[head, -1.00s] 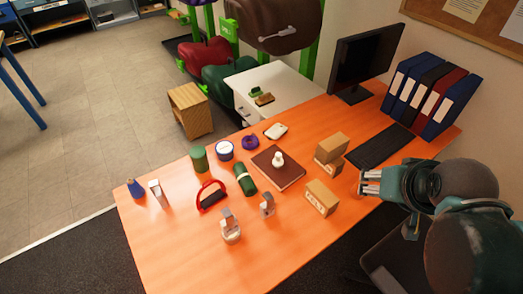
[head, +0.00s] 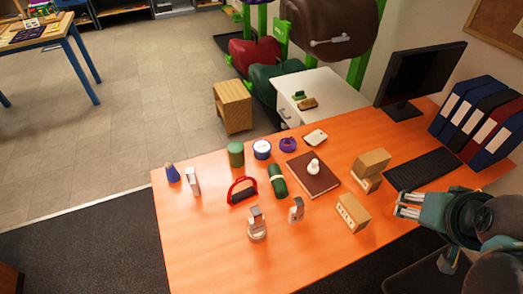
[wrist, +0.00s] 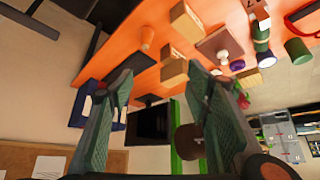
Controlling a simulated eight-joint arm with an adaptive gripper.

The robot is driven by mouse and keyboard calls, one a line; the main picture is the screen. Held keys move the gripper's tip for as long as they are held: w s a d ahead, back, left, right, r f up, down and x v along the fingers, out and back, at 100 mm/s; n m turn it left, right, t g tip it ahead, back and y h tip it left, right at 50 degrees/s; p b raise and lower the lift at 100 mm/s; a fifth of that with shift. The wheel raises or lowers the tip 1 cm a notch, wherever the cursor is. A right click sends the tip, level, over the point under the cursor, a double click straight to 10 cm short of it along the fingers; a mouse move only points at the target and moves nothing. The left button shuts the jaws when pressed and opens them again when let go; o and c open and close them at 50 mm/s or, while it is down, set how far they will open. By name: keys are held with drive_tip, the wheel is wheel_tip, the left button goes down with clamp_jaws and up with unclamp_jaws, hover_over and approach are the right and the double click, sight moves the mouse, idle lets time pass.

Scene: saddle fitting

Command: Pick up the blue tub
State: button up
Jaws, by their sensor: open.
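The blue tub (head: 262,149) is a short round container, white with blue, upright at the far side of the orange desk (head: 215,255). It stands between a green cylinder (head: 236,154) and a purple ring (head: 288,145). In the wrist view the tub (wrist: 266,60) appears small at the right, beside the green cylinder. My gripper (head: 408,204) is at the desk's right edge, well apart from the tub. Its two fingers (wrist: 160,82) are spread with nothing between them.
Cardboard boxes (head: 353,212), a brown book (head: 313,174) with a white piece on it, and a green roll (head: 278,181) lie between my gripper and the tub. A monitor (head: 421,74), keyboard (head: 422,168) and binders stand at the right. The front left of the desk is clear.

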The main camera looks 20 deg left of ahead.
drive_tip(key=o, duration=0.6)
drive_tip(key=shift+o, duration=0.2)
drive_tip(key=shift+w, duration=0.1)
drive_tip(key=w+a+r+n+g, duration=0.25)
drive_tip(key=w+a+n, duration=0.25)
drive_tip(key=w+a, duration=0.7)
drive_tip(key=n+g, duration=0.5)
drive_tip(key=n, duration=0.8)
hover_over(263, 147)
drive_tip(key=f, duration=2.6)
drive_tip(key=shift+w+d+f, duration=0.15)
drive_tip(key=shift+d+f, duration=0.05)
drive_tip(key=shift+f, duration=0.2)
drive_tip(key=shift+a+f, duration=0.35)
drive_tip(key=shift+f, duration=0.05)
